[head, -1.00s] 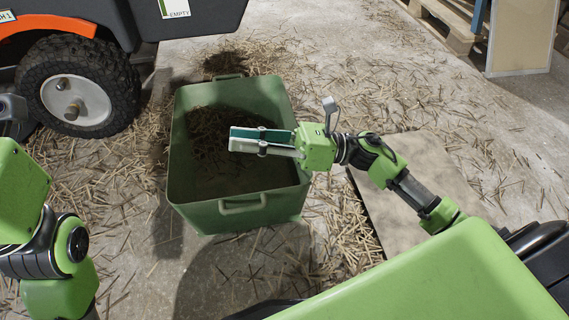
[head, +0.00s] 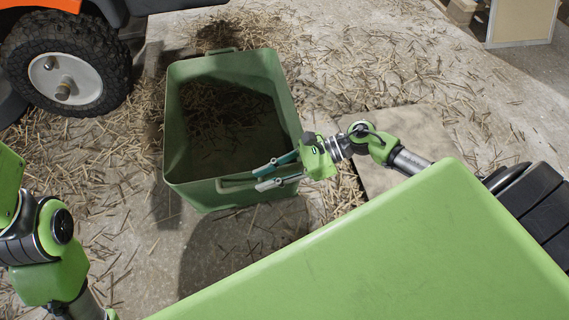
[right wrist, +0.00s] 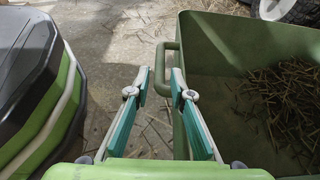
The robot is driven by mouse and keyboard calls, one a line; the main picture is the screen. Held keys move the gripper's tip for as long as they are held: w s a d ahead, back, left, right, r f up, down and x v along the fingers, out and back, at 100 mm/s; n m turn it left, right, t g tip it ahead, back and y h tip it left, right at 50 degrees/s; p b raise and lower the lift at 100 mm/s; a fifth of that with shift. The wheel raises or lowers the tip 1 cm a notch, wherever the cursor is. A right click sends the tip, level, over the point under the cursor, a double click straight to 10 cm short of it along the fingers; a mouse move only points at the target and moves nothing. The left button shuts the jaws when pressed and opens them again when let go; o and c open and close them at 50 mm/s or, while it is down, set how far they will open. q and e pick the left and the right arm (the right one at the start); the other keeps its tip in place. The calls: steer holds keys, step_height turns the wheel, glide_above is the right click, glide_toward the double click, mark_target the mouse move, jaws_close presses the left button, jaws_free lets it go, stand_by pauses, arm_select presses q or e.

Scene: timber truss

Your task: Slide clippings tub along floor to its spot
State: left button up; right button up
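The green clippings tub (head: 180,135) stands upright on the floor in the head view, with straw-like clippings (head: 215,105) inside. Its near handle (head: 232,185) is on the side facing me. My right gripper (head: 263,178) is open at this handle, its two fingers spread. In the right wrist view the handle (right wrist: 163,62) lies at the fingertips (right wrist: 161,76), and the right finger is close to the tub wall (right wrist: 188,45). I cannot tell whether it touches. My left arm shows at the left edge, but its gripper is out of view.
A vehicle's black wheel (head: 65,65) stands left of the tub. A flat square panel (head: 425,130) lies on the floor to the right, under my right arm. Clippings litter the concrete (head: 400,60). A pallet and upright board (head: 520,22) stand at the back right.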

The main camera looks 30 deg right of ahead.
mark_target(246, 184)
steer(key=b+x, duration=0.1)
steer(key=x, duration=0.4)
steer(key=shift+w+a, duration=0.15)
steer(key=shift+a, duration=0.2)
jaws_close()
steer(key=shift+c, duration=2)
jaws_free()
steer(key=shift+w+r, duration=0.35)
steer(key=shift+r, duration=0.1)
steer(key=shift+s+f, duration=0.1)
steer(key=shift+f, duration=0.1)
jaws_close()
